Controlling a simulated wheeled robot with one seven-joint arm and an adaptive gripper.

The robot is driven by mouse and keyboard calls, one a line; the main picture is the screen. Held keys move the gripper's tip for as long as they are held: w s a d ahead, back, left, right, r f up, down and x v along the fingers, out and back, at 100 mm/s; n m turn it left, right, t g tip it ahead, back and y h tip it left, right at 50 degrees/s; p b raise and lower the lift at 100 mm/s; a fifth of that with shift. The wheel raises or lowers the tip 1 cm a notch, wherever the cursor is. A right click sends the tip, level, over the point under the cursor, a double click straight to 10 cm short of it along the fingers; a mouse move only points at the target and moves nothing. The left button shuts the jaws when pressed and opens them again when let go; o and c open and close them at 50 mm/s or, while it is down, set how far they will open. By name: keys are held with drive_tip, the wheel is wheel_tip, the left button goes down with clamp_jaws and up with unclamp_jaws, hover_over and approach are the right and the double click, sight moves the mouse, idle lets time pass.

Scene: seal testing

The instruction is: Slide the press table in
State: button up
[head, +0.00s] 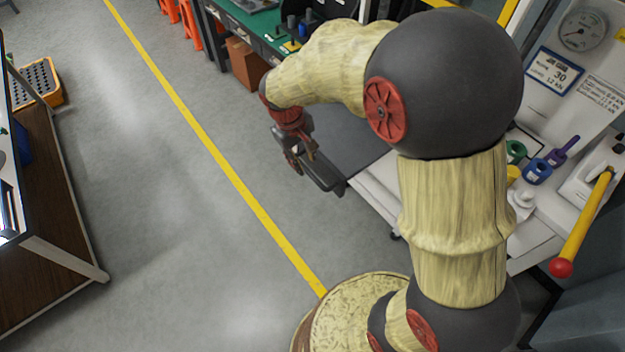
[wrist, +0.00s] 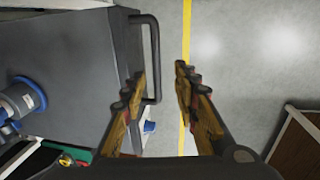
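The press table is a dark grey flat plate (head: 350,140) extending from the white machine in the head view, partly hidden behind my arm. In the wrist view the plate (wrist: 75,65) fills the left side, with a black bar handle (wrist: 155,60) on its right edge. My gripper (wrist: 160,78) is open, with one finger on each side of the handle bar in the picture. The left finger looks close to the bar; I cannot tell whether it touches. In the head view my gripper (head: 300,160) is at the plate's outer edge, its fingers partly hidden.
A yellow lever with a red knob (head: 561,267) and small coloured parts (head: 537,172) are at the machine on the right. A green-topped bench (head: 245,25) stands beyond. A blue-and-grey part (wrist: 18,100) shows by the plate. Open floor with a yellow line (head: 230,170) lies left.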

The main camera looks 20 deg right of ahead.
sight(309, 172)
drive_tip(key=f, duration=0.2)
drive_tip(key=d+f+b, duration=0.1)
drive_tip(key=f, duration=0.2)
drive_tip(key=w+f+b, duration=0.1)
drive_tip(key=f, duration=0.1)
drive_tip(key=shift+w+d+f, duration=0.1)
drive_tip(key=shift+d+f, duration=0.05)
drive_tip(key=shift+d, duration=0.2)
drive_tip(key=shift+c, duration=1.1)
clamp_jaws()
